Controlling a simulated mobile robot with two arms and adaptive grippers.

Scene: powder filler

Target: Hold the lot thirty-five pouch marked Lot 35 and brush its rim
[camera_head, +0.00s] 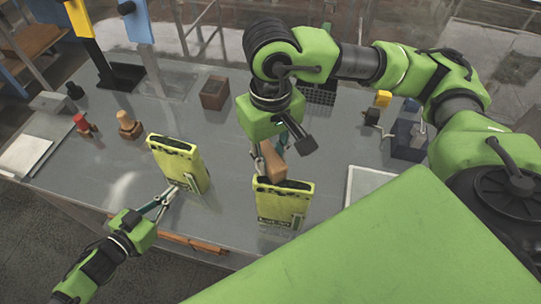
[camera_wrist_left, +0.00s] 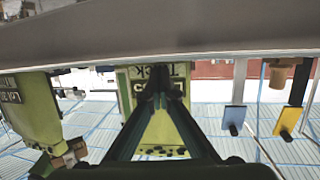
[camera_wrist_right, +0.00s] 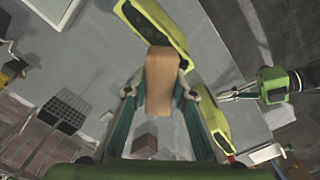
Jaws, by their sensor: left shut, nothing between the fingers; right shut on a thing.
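Two yellow-green pouches stand upright on the grey table, a left pouch (camera_head: 180,160) and a right pouch (camera_head: 283,203). Both have dark open tops. The left pouch's label (camera_wrist_left: 140,92) and the right pouch's label (camera_wrist_left: 10,92) show partly in the left wrist view; I cannot read either lot number fully. My left gripper (camera_head: 188,180) is shut and empty at the left pouch's front face; I cannot tell whether it touches. My right gripper (camera_wrist_right: 158,95) is shut on a brown wooden brush (camera_wrist_right: 158,75), held at the right pouch's rim. Its bristles are hidden.
A red-topped piece (camera_head: 82,123) and a wooden block (camera_head: 128,122) stand at left. A brown box (camera_head: 214,92) and a dark rack (camera_head: 318,92) are at the back. A white tray (camera_head: 365,185) lies right. A wooden stick (camera_head: 195,243) lies along the front edge.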

